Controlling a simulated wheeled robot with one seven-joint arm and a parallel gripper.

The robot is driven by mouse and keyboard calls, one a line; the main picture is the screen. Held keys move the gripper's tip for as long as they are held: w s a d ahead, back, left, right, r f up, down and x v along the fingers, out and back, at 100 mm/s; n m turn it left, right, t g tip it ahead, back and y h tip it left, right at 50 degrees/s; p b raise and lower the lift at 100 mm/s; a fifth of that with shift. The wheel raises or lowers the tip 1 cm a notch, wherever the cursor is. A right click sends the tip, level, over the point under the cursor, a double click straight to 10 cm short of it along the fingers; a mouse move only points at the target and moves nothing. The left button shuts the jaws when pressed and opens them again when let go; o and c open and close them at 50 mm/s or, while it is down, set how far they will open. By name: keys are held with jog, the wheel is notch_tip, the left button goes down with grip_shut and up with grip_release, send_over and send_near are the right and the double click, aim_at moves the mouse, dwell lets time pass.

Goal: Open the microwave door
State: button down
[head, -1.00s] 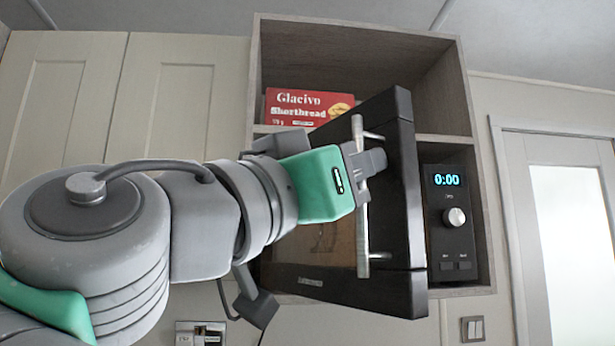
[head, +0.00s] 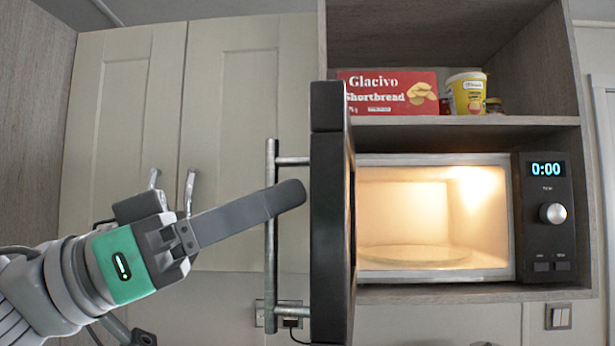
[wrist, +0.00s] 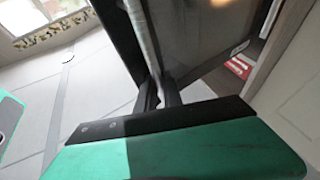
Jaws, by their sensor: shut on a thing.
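The microwave (head: 435,210) sits in a wooden shelf niche, its lit cavity and glass turntable (head: 415,254) in plain sight. Its dark door (head: 330,230) stands wide open on the left and is seen almost edge-on. The vertical metal bar handle (head: 271,245) is on the door's left side. My gripper (head: 288,195) reaches in from the left with its fingers across the bar, shut on the handle. In the wrist view, the handle (wrist: 141,35) runs down between the fingers (wrist: 161,95), next to the dark door (wrist: 195,40).
A red shortbread box (head: 385,92) and a yellow tub (head: 466,93) stand on the shelf above the microwave. Closed pale cupboard doors (head: 240,100) with metal handles are behind my arm. The control panel (head: 546,215) reads 0:00.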

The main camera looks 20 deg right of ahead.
jog(key=shift+a, duration=0.1)
jog(key=c, duration=1.8)
grip_release()
jog(key=shift+o, duration=0.2)
jog(key=shift+w, duration=0.1)
jog(key=p+v, duration=0.4)
jog(key=v, duration=0.3)
jog(key=shift+a+f, duration=0.15)
jog(key=shift+a, duration=0.25)
